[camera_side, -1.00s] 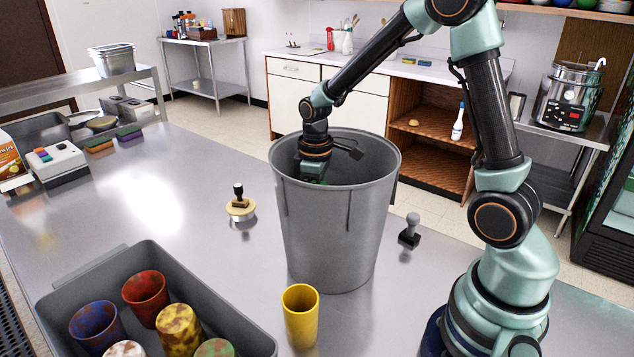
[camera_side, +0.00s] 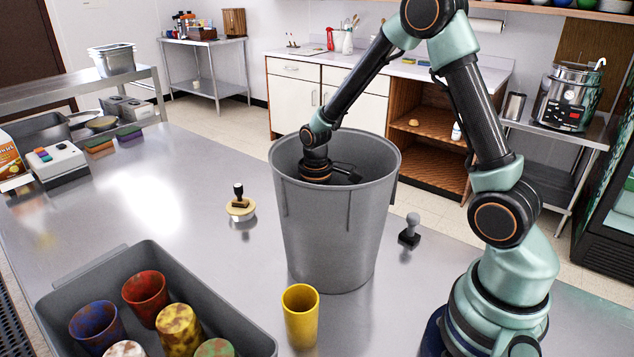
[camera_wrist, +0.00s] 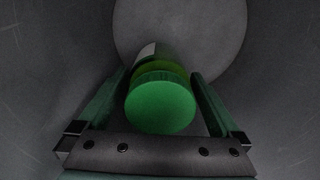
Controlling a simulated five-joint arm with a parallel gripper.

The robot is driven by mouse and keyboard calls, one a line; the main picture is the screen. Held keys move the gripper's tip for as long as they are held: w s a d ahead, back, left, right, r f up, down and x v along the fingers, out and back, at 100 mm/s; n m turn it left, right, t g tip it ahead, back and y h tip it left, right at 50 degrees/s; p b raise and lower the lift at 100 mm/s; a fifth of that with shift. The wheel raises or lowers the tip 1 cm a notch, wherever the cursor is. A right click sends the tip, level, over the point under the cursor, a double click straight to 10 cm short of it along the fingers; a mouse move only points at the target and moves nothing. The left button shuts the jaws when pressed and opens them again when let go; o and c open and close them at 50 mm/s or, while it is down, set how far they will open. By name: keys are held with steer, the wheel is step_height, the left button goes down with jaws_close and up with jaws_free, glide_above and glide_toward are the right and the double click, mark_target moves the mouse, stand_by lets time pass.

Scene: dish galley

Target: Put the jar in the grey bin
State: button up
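The jar (camera_wrist: 160,104) has a green lid and green body. It shows in the wrist view between the two fingers of my gripper (camera_wrist: 159,76), lid toward the camera. The fingers appear closed on its sides. The grey bin (camera_side: 333,230) stands upright on the steel counter in the side view.
A yellow cup (camera_side: 300,318) stands just in front of the bin. A grey tub (camera_side: 235,325) with several coloured cups is at the front left. A stamp on a round tin (camera_side: 240,204) is left of the bin, and another stamp (camera_side: 410,232) is right.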

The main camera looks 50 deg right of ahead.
step_height(320, 180, up, 12)
steer(key=shift+r, duration=0.2)
stand_by(0.4)
steer(key=shift+f, duration=4.3)
steer(key=shift+f, duration=1.8)
step_height(320, 180, up, 30)
steer(key=w+a+r+n, duration=0.2)
steer(key=w+a+n, duration=0.3)
steer(key=n, duration=0.3)
steer(key=shift+w+a, duration=0.2)
steer(key=shift+a, duration=0.4)
